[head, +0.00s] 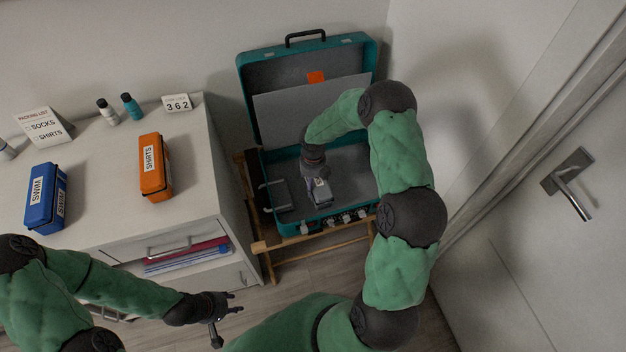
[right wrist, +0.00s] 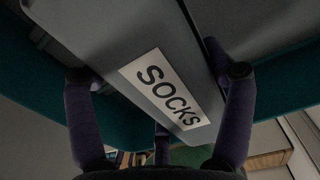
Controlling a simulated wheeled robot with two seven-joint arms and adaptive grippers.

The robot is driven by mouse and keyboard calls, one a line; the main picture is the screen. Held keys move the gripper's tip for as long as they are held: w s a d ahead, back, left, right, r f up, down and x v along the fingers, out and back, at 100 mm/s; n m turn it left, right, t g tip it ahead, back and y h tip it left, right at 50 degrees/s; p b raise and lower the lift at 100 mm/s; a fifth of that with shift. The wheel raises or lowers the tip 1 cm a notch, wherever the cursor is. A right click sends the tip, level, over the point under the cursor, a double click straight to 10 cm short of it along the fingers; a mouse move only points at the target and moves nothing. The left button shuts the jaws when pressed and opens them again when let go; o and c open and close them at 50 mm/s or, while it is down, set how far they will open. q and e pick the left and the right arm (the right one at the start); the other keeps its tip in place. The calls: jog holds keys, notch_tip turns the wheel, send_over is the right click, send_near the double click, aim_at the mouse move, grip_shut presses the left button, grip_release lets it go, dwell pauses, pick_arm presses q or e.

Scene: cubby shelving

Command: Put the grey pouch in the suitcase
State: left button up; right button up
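The grey pouch (head: 319,194), with a white SOCKS label, is inside the open teal suitcase (head: 278,232), toward its front edge. In the right wrist view the pouch (right wrist: 120,45) lies slantwise between the fingers. My right gripper (head: 314,184) reaches down into the suitcase over the pouch. Its fingers (right wrist: 158,78) are spread on either side, with what look like narrow gaps to the pouch. Whether the pouch rests fully on the suitcase floor is hard to see. My left gripper (head: 232,310) is open and empty, low in front of the cabinet.
The suitcase stands on a wooden rack (head: 300,240). A door with a handle (head: 572,190) is at the right.

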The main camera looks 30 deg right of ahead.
jog(key=shift+o, duration=1.3)
jog(key=shift+r, duration=0.6)
notch_tip(320, 180, up, 12)
jog(key=p, duration=0.5)
